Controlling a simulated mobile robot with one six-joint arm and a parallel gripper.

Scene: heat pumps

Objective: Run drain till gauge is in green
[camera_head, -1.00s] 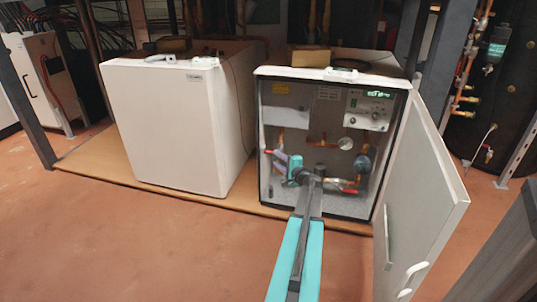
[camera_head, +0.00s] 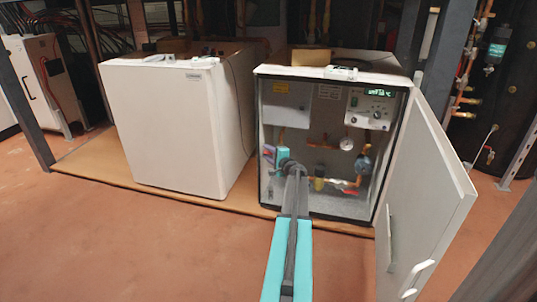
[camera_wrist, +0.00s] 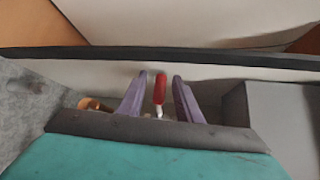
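The open heat pump cabinet (camera_head: 262,190) stands on the right, with a round white gauge (camera_head: 346,144) inside. The gauge's needle and green zone are too small to read. My gripper reaches into the cabinet's lower left, close to its left wall; its tips are hard to make out in the head view. In the wrist view, the two purple fingers of my gripper (camera_wrist: 160,85) are apart. A red valve handle (camera_wrist: 159,90) stands between them, with a visible gap on each side. The handle is not clear in the head view, and whether it is the drain's cannot be told.
The cabinet door (camera_head: 425,205) stands wide open on the right. A control panel with a lit green display (camera_head: 380,92) sits at the upper right inside. Copper pipes and a dark pump (camera_head: 363,163) fill the lower right. A closed white unit (camera_head: 165,130) stands to the left.

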